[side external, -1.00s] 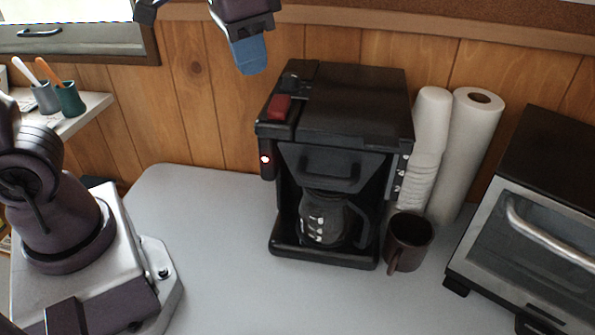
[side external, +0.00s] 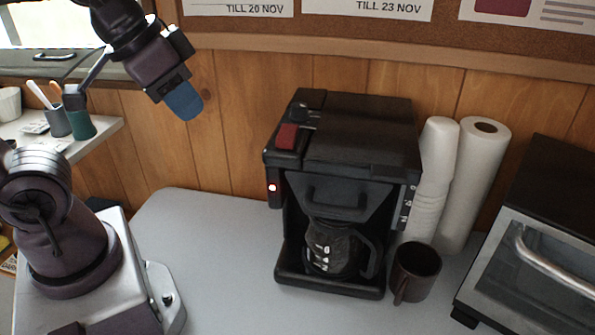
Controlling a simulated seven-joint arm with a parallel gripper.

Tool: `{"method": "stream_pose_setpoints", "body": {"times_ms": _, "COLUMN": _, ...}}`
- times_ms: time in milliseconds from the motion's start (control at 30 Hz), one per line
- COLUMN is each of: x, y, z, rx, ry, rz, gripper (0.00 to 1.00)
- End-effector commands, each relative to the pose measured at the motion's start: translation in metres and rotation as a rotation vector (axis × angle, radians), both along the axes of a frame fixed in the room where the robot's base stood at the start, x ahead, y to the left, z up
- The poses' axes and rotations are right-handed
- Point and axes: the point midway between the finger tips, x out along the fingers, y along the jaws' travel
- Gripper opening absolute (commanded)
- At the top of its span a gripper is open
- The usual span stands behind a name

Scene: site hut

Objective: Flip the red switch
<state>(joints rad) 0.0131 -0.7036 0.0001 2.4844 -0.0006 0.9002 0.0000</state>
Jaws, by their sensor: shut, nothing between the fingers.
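The red switch (side external: 287,136) sits on the top left of the black coffee maker (side external: 350,150), near its front edge. A small light (side external: 272,188) glows on the front of the machine below the switch. My gripper (side external: 186,103) is shut and empty, with blue fingertips pointing down and to the right. It hangs in the air to the left of the coffee maker, clearly apart from the switch. A glass carafe (side external: 332,250) stands inside the machine.
A brown mug (side external: 415,270), stacked white cups (side external: 434,180) and a paper roll (side external: 475,185) stand right of the machine. A toaster oven (side external: 540,250) is at far right. The grey table (side external: 215,245) is clear left of the coffee maker. A wood wall is behind.

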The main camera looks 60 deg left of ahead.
Motion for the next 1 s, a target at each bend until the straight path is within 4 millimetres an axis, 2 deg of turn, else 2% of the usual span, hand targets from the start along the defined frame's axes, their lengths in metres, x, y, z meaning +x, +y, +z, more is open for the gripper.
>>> {"method": "stream_pose_setpoints", "body": {"times_ms": 167, "x": 0.038, "y": -0.014, "z": 0.031, "rx": 0.001, "ry": 0.049, "rz": -0.097, "gripper": 0.0}}
{"method": "stream_pose_setpoints", "body": {"times_ms": 300, "x": 0.067, "y": -0.028, "z": 0.062, "rx": 0.027, "ry": 0.097, "rz": -0.28, "gripper": 0.0}}
{"method": "stream_pose_setpoints", "body": {"times_ms": 433, "x": 0.085, "y": -0.04, "z": 0.088, "rx": 0.055, "ry": 0.126, "rz": -0.464, "gripper": 0.0}}
{"method": "stream_pose_setpoints", "body": {"times_ms": 600, "x": 0.087, "y": -0.047, "z": 0.117, "rx": 0.093, "ry": 0.128, "rz": -0.669, "gripper": 0.0}}
{"method": "stream_pose_setpoints", "body": {"times_ms": 767, "x": 0.082, "y": -0.048, "z": 0.117, "rx": 0.109, "ry": 0.145, "rz": -0.749, "gripper": 0.0}}
{"method": "stream_pose_setpoints", "body": {"times_ms": 1000, "x": 0.082, "y": -0.047, "z": 0.117, "rx": 0.113, "ry": 0.144, "rz": -0.754, "gripper": 0.0}}
